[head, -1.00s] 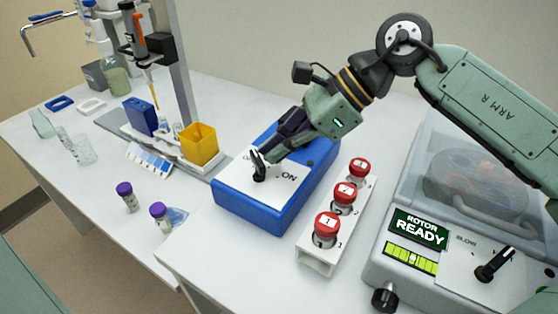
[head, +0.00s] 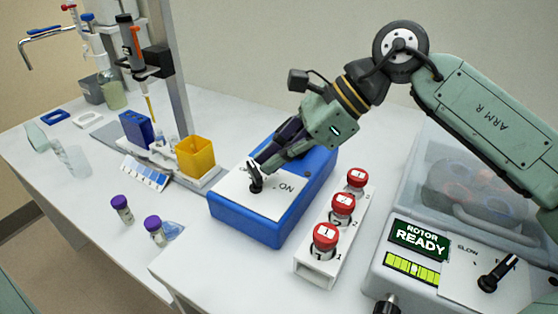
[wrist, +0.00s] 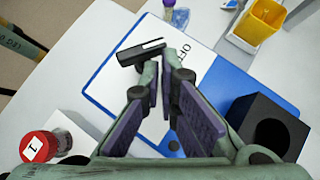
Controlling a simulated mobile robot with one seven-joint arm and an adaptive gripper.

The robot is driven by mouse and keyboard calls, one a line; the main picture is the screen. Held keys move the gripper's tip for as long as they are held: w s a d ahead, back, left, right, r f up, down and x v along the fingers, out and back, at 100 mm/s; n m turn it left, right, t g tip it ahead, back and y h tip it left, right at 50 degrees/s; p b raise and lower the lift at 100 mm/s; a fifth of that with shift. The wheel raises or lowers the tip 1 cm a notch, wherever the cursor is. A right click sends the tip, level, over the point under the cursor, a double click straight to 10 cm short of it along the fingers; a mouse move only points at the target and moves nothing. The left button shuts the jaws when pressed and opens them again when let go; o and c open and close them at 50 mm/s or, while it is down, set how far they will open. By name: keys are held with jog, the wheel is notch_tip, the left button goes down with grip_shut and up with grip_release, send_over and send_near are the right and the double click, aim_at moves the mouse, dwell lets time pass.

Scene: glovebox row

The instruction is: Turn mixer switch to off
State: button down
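The mixer is a blue box (head: 240,230) with a white top panel. A black lever switch (head: 256,183) stands on the panel near its left end, beside a clear "ON" label; the "OFF" label is partly hidden in the head view. In the wrist view the switch (wrist: 142,52) lies just beyond my fingertips, with its white-marked end towards the "OFF" lettering (wrist: 181,57). My gripper (head: 261,164) is at the switch from above and behind; its fingers (wrist: 161,68) are nearly together, with only a thin gap and nothing seen between them. I cannot tell whether they touch the switch.
A white rack (head: 318,268) with several red-capped vials stands right of the mixer. A centrifuge (head: 420,236) reading "ROTOR READY" is further right. Purple-capped vials (head: 155,231) stand front left. A yellow bin (head: 195,157) and a pipette stand (head: 180,80) are behind left.

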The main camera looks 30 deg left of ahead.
jog(key=shift+s+d+f, duration=0.2)
jog(key=shift+s+d, duration=0.05)
jog(key=shift+s, duration=0.4)
jog(key=v, duration=0.8)
jog(key=shift+w+r, duration=0.15)
jog(key=shift+w, duration=0.3)
